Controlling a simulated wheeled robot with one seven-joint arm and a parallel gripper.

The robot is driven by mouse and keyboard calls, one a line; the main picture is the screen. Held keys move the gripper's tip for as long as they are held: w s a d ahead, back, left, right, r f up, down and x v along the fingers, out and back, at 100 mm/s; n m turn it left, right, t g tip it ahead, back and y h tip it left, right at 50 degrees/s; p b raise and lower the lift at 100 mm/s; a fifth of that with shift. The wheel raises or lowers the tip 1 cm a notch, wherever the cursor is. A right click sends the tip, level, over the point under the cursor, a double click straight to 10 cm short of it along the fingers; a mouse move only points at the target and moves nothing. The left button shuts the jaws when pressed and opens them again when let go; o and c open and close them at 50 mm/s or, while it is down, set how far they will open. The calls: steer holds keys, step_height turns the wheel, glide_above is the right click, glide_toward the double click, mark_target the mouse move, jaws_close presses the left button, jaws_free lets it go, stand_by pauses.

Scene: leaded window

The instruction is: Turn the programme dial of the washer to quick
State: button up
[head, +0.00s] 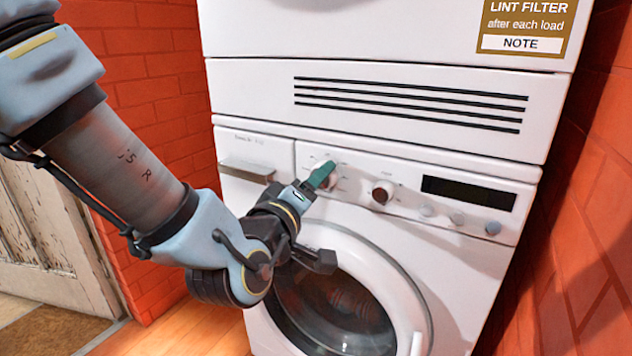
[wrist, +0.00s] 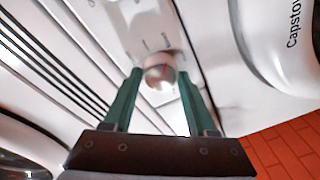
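The white washer (head: 455,290) has two round knobs on its panel. The left dial (head: 329,182), with marks around it, is mostly hidden behind my gripper (head: 321,176) in the head view. In the wrist view the dial (wrist: 160,77) is a round, shiny knob on a pale panel with short printed marks. My gripper (wrist: 160,72) is open. Its two green fingers stand on either side of the dial, with a small gap showing on each side. I cannot read the labels or tell which mark the dial points to.
A brown-faced second knob (head: 382,192), a dark display (head: 468,193) and several small buttons sit to the right. The detergent drawer (head: 250,165) is at the left, and the round door (head: 340,300) is below. Brick walls flank the machine.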

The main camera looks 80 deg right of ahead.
steer(key=c, duration=0.8)
steer(key=shift+f+m+b, duration=0.1)
steer(key=shift+m+b, duration=0.2)
steer(key=shift+b, duration=0.2)
steer(key=shift+w+f+m+g+h+b, duration=0.1)
steer(key=shift+m+g+b, duration=0.25)
steer(key=shift+m+b, duration=2.55)
steer(key=shift+s+r+m+g+h+b, duration=0.1)
steer(key=shift+m+g+b, duration=0.3)
steer(key=shift+m+b, duration=2.4)
steer(key=shift+w+f+m+g+h+b, duration=0.1)
steer(key=shift+m+g+b, duration=0.25)
steer(key=shift+m+b, duration=2.55)
steer(key=shift+m+p, duration=0.45)
steer(key=shift+m, duration=0.35)
